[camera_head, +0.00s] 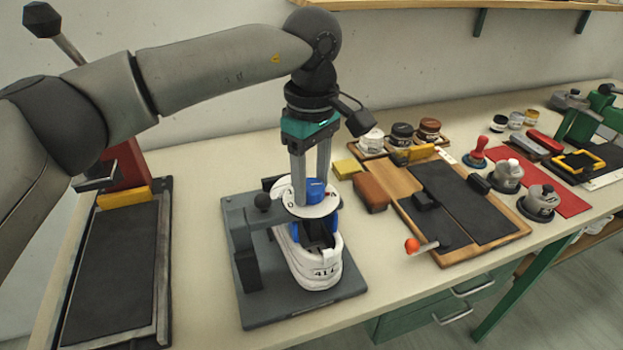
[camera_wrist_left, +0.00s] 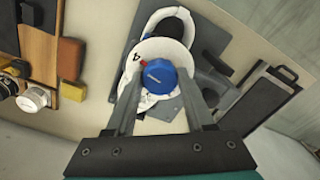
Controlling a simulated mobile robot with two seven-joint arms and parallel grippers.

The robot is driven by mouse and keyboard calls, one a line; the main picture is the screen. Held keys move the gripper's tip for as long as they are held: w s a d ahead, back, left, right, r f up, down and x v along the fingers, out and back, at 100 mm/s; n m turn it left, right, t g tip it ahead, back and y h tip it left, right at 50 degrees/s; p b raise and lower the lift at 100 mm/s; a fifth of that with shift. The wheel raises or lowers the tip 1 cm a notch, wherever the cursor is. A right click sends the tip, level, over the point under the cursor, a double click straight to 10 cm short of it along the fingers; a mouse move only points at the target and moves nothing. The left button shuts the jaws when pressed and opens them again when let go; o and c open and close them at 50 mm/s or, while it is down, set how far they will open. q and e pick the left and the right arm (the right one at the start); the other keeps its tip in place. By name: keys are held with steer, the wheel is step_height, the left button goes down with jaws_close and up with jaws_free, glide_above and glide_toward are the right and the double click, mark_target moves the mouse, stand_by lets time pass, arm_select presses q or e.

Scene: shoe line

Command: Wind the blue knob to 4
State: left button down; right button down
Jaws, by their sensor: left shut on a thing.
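The blue knob (camera_head: 315,187) sits on top of a white numbered dial (camera_head: 297,206), above a white shoe (camera_head: 316,265) marked with digits on a grey stand. My left gripper (camera_head: 312,196) reaches down from above and is shut on the knob, one finger on each side. In the left wrist view the round blue knob (camera_wrist_left: 161,77) lies between the fingertips of the left gripper (camera_wrist_left: 160,88). A 4 shows on the dial (camera_wrist_left: 165,50), with a red mark at the knob's edge close beside it. The other numbers are hidden or too small to read. My right gripper is not in view.
The stand's grey base (camera_head: 310,310) lies on the cream table. A black-topped plate (camera_head: 115,265) lies to the left.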

mark_target(312, 185)
arm_select(q)
steer(key=shift+c, duration=1.3)
jaws_free()
step_height(312, 185, up, 15)
steer(key=p, duration=0.2)
steer(key=shift+r, duration=0.2)
